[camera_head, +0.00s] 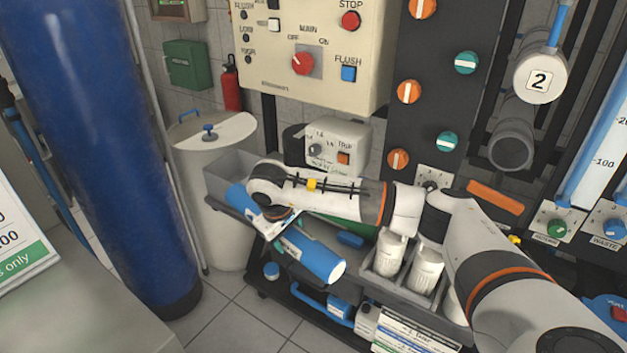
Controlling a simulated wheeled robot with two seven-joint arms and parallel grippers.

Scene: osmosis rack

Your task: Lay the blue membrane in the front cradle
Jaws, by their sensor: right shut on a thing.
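The blue membrane (313,258) is a blue cylinder with a pale end, slanting from upper left to lower right over the low cart in the middle. My right gripper (281,232) is shut around its middle, with my right arm reaching in from the lower right. The arm's wrist hides part of the membrane's upper side. I cannot tell whether the membrane touches the cart or hangs just above it. I cannot pick out the front cradle for sure. My left gripper is not in view.
The dark cart bears a grey bin (226,168) and a grey holder with white filter cups (424,271). Bottles stand on its lower shelf. A white tank (228,190) and a tall blue tank (105,130) stand left. The control panel (300,85) and valve board (385,110) rise behind.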

